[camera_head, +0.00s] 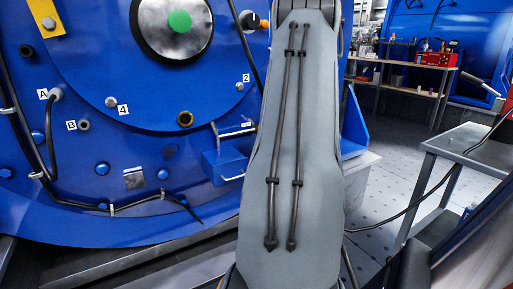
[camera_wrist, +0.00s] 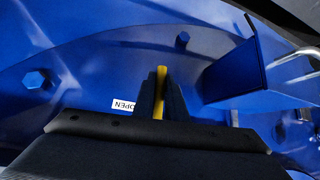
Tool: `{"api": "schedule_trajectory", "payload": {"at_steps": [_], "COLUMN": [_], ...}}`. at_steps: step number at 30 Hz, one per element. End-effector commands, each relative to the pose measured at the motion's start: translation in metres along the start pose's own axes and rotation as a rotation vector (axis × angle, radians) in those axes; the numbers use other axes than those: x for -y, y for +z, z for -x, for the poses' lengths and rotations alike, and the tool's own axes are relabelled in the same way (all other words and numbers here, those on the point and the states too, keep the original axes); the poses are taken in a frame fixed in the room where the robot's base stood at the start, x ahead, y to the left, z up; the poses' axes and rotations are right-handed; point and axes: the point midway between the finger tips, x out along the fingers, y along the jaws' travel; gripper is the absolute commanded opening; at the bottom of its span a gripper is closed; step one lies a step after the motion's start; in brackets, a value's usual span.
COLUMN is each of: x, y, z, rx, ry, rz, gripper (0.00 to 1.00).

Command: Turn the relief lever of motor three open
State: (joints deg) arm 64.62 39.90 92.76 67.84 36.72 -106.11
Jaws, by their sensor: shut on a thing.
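The yellow relief lever (camera_wrist: 162,76) shows in the wrist view as a narrow strip between the dark fingers of my gripper (camera_wrist: 155,88), which is shut on it. A white OPEN label (camera_wrist: 122,105), upside down in this view, sits on the blue motor housing (camera_wrist: 100,60) just left of the fingers. The lever's pivot is hidden. In the head view the large blue motor (camera_head: 110,180) fills the left side, and my grey arm hides the gripper and the lever.
A blue box-like bracket (camera_wrist: 228,75) stands close right of the fingers in the wrist view. A hex bolt (camera_wrist: 35,79) sits at left. In the head view a cable (camera_head: 50,135) runs down the motor, and a metal table (camera_head: 470,148) stands at right beside open floor.

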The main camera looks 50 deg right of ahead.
Motion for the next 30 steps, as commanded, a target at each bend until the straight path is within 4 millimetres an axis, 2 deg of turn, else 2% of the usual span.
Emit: {"api": "schedule_trajectory", "payload": {"at_steps": [8, 9, 11, 12, 22, 30], "x": [-0.002, -0.001, -0.001, -0.001, 0.001, 0.000], "y": [-0.002, -0.002, -0.001, -0.001, -0.002, -0.003], "z": [0.001, 0.001, 0.001, 0.001, 0.005, 0.047], "rx": [-0.001, -0.001, -0.001, -0.001, 0.000, -0.001], "ry": [0.004, 0.004, 0.004, 0.003, 0.000, 0.003], "rz": [0.003, 0.003, 0.003, 0.003, 0.003, 0.003], "gripper": [0.00, 0.18, 0.28, 0.30, 0.30, 0.30]}}
